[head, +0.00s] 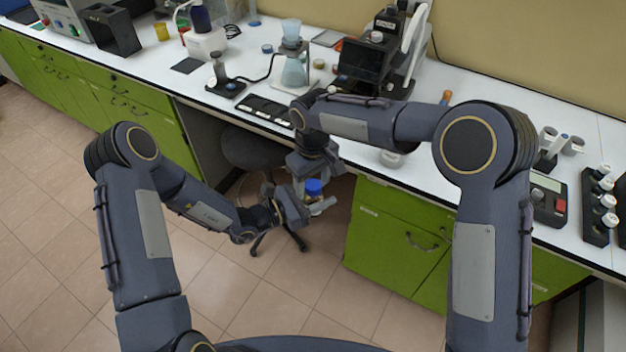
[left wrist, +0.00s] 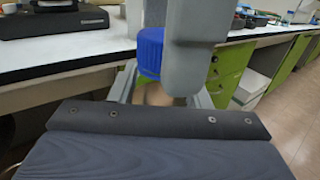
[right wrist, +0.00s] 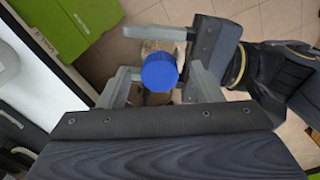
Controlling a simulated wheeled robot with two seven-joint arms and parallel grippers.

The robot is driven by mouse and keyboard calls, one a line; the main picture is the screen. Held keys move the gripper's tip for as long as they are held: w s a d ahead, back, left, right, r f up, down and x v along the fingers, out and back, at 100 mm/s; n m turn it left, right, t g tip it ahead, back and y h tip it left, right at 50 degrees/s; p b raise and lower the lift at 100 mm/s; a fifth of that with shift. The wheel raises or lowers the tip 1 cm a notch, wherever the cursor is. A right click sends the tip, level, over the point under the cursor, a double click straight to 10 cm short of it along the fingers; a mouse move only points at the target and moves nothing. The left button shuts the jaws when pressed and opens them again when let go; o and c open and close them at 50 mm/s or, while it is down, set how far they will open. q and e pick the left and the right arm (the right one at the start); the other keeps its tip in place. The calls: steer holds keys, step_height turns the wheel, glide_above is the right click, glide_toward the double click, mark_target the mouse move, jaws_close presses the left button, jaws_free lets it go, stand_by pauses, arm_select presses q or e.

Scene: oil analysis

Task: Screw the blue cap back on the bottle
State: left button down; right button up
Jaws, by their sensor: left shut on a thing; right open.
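The blue cap (head: 313,187) sits at the top of the bottle, above the floor in front of the bench; I cannot tell how tightly it is seated. My left gripper (head: 318,206) is shut on the bottle, whose brownish body (left wrist: 155,95) shows between its fingers in the left wrist view, under the cap (left wrist: 150,52). My right gripper (right wrist: 161,85) is open, pointing down from above, with one finger on each side of the cap (right wrist: 160,71). Gaps show between the cap and these fingers. Most of the bottle is hidden by the grippers.
The white bench top (head: 235,78) with green drawers (head: 395,235) lies behind the grippers. A flask (head: 293,72) and a black instrument (head: 365,62) stand on it. A dark stool (head: 245,147) is behind my left gripper. Open tiled floor lies in front.

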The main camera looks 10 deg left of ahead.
step_height(320, 180, up, 12)
stand_by(0.6)
stand_by(0.5)
